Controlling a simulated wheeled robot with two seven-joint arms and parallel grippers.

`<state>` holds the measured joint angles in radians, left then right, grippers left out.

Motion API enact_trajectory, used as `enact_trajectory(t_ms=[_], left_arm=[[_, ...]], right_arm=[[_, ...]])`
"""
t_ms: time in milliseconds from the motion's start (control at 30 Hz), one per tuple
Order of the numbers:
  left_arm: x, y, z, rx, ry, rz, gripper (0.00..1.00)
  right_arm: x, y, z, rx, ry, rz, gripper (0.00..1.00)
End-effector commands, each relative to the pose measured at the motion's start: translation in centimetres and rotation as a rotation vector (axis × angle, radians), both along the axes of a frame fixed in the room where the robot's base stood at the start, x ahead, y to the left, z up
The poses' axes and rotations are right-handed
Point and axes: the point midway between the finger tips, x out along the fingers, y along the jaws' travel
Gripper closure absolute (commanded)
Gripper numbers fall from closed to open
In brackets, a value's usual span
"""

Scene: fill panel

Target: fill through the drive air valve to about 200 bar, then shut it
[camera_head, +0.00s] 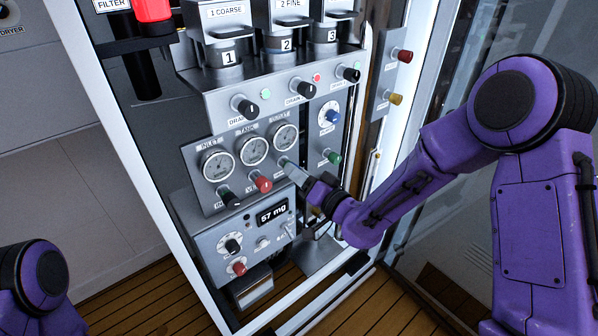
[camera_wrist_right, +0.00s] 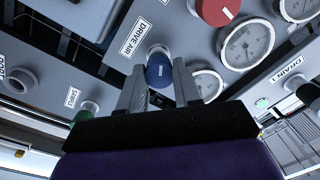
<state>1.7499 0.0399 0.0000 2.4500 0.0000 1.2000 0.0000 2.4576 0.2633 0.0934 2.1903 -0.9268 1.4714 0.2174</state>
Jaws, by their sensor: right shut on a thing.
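In the right wrist view the blue drive air knob (camera_wrist_right: 159,72) sits between the two fingers, beside its DRIVE AIR label (camera_wrist_right: 138,36). My right gripper (camera_wrist_right: 160,85) is shut on this knob. In the head view my right gripper (camera_head: 288,168) is at the panel (camera_head: 195,190), just below the outlet gauge (camera_head: 285,136), and hides the knob. The tank gauge (camera_head: 253,150) and inlet gauge (camera_head: 217,165) are to its left. Their needles are too small to read as pressures. My left gripper is out of view; only part of that arm shows at lower left.
A red knob (camera_head: 263,184) and a dark knob (camera_head: 229,199) are left of the gripper; a green knob (camera_head: 333,157) is to its right. A small blue-centred dial (camera_head: 329,116) is above. A box below has a display (camera_head: 272,213) reading 57 mg.

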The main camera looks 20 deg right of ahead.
Motion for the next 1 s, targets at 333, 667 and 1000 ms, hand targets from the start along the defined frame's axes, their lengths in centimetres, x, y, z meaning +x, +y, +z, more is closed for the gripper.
enact_trajectory(t_ms=[333, 667, 1000], left_arm=[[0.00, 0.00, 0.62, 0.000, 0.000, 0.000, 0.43], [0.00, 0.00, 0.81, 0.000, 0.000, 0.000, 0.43], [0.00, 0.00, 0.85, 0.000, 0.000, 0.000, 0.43]], right_arm=[[0.02, -0.07, 0.00, 0.268, 0.097, -0.002, 0.98], [0.02, -0.05, -0.03, 0.410, 0.149, -0.002, 0.98], [0.03, -0.04, -0.07, 0.447, 0.161, -0.001, 0.98]])
